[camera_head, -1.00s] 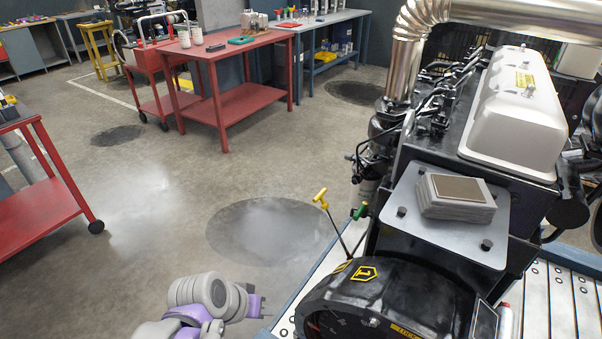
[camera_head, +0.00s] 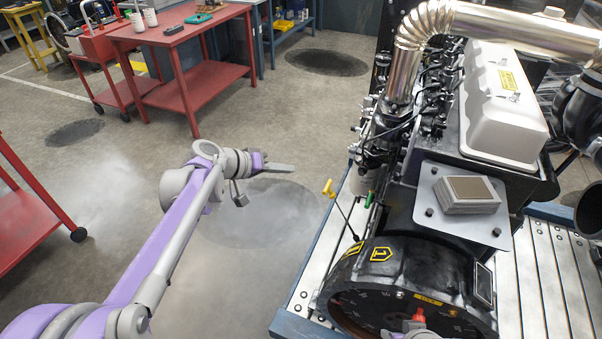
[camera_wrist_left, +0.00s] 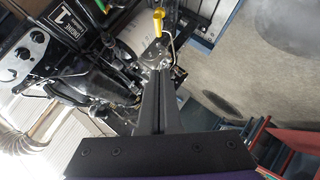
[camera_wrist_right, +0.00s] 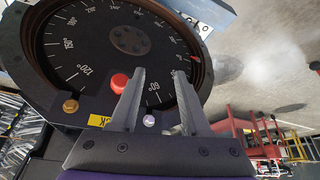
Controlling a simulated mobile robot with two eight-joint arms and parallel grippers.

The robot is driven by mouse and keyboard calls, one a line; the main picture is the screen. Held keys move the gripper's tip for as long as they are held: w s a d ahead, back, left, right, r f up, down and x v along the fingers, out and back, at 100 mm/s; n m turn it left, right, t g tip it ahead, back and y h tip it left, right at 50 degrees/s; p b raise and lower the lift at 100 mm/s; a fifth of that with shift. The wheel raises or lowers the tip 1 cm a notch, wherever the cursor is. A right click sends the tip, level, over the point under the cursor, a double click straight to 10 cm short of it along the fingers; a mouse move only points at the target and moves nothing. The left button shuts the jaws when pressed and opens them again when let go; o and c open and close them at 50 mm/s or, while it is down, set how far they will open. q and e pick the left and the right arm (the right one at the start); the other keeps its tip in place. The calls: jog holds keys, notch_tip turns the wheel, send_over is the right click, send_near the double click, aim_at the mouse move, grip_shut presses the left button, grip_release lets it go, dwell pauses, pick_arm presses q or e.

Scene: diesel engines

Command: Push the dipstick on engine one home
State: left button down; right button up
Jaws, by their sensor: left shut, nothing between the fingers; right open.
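Engine one (camera_head: 425,255), black with a yellow 1 badge, stands at the right of the head view. Its dipstick has a yellow T-shaped handle (camera_head: 328,188) on a thin rod that leans up and left, with a length of rod showing. In the left wrist view the yellow handle (camera_wrist_left: 158,22) lies just beyond the fingertips. My left gripper (camera_head: 288,168) is shut and empty, left of and apart from the handle in the picture. My right gripper (camera_wrist_right: 160,85) is open and empty in front of the engine's round dial face (camera_wrist_right: 125,45).
A green handle (camera_head: 369,199) stands close right of the dipstick. A red button (camera_wrist_right: 119,83) sits by the right fingers. A silver exhaust pipe (camera_head: 425,30) rises behind. Red tables (camera_head: 180,35) stand at the back left; the floor between is clear.

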aim_at(350, 227)
pick_arm(q)
jog(key=w+d+f, duration=0.4)
jog(key=d+f, duration=0.4)
jog(key=d, duration=0.1)
jog(key=shift+f, duration=0.15)
jog(key=s+d+f+b, duration=0.1)
jog(key=d+f+b, duration=0.3)
jog(key=f, duration=0.4)
jog(key=s+d+f+b, duration=0.2)
jog(key=d+f+b, duration=0.3)
jog(key=f, duration=0.3)
jog(key=shift+f+b, duration=0.25)
jog(key=shift+b, duration=0.15)
jog(key=shift+s, duration=0.1)
jog(key=shift+r, duration=0.1)
